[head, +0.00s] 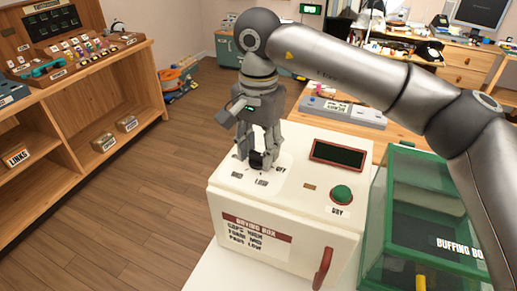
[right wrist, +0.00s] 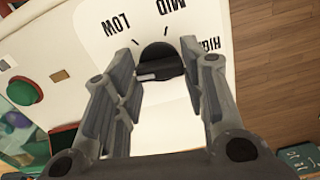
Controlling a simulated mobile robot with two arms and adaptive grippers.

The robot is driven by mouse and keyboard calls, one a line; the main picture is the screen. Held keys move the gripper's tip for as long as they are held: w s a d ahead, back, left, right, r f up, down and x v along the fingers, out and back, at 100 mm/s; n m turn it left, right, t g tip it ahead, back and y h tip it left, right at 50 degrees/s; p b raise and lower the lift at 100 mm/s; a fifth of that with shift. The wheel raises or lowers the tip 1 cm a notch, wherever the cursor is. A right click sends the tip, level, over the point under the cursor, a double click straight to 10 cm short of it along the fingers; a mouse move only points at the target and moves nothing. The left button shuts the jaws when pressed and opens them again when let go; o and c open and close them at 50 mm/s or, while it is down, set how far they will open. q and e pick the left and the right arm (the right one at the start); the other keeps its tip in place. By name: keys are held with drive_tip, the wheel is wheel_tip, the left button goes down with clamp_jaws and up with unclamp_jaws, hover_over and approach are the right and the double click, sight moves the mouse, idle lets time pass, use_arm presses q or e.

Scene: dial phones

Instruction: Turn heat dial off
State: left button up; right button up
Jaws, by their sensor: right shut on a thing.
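The white drying box (head: 228,201) stands in the middle of the head view, with the heat dial on its top panel. In the right wrist view the dial (right wrist: 158,54) is a dark round knob with the printed marks LOW, MID and HIGH around it. My right gripper (head: 257,158) points down onto the dial and hides most of it in the head view. In the right wrist view its fingers (right wrist: 160,74) are on either side of the knob, shut on it. I cannot clearly tell which mark the dial points to. My left gripper is not in view.
The box top also has a green DRY button (head: 342,193) and a dark display (head: 338,154). A red handle (head: 323,268) is on its front. A green buffing box (head: 405,240) stands close on the right. Wooden shelves (head: 85,100) are at left, with open floor between.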

sight(258, 154)
drive_tip(key=shift+r+n, duration=0.1)
drive_tip(key=shift+n, duration=0.5)
drive_tip(key=o, duration=1)
wheel_tip(258, 154, up, 12)
drive_tip(key=shift+f, duration=0.1)
idle(0.4)
